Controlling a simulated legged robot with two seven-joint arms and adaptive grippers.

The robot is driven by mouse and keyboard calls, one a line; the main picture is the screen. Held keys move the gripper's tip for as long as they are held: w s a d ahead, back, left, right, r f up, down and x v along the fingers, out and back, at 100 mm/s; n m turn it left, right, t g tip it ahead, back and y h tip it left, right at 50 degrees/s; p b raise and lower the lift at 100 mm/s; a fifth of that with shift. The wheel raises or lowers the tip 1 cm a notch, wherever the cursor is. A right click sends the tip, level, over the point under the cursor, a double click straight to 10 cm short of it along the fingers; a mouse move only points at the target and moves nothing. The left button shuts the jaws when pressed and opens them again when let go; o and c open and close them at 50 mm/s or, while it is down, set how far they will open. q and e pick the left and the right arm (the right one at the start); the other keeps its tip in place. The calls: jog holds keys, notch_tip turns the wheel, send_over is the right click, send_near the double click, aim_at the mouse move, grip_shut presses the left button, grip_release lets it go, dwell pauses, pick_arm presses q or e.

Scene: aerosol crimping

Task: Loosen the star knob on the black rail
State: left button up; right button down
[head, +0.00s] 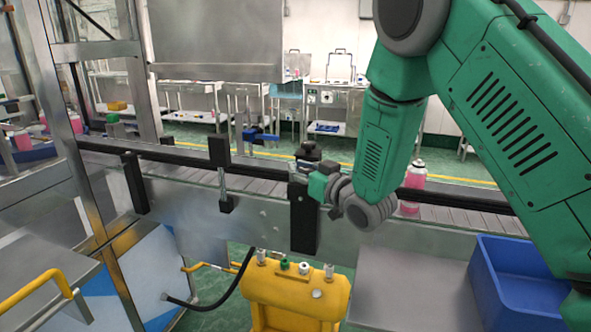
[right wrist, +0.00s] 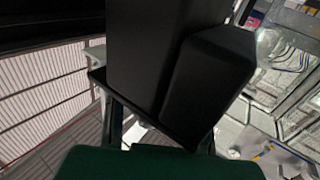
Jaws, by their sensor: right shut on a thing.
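In the right wrist view, large black blocks (right wrist: 155,55) fill the middle and hide the fingertips and the knob's shape. My left gripper is not in view.
A second black bracket (head: 220,150) clamps the rail further left. A pink bottle (head: 412,185) stands on the conveyor just right of my wrist. A yellow machine (head: 295,295) stands below, and a blue crate (head: 510,268) sits at the right. Stainless frame posts stand at the left.

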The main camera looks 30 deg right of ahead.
jog(key=c, duration=1.6)
grip_release()
jog(key=shift+d, duration=0.1)
jog(key=o, duration=0.5)
jog(key=shift+s+r, duration=0.2)
jog(key=shift+s, duration=0.2)
jog(key=shift+f, duration=0.15)
jog(key=shift+s, duration=0.2)
jog(key=s, duration=0.3)
jog(key=s+d, duration=0.1)
jog(key=s, duration=0.7)
jog(key=shift+s+d, duration=0.15)
jog(key=shift+d, duration=0.1)
jog(key=shift+o, duration=0.4)
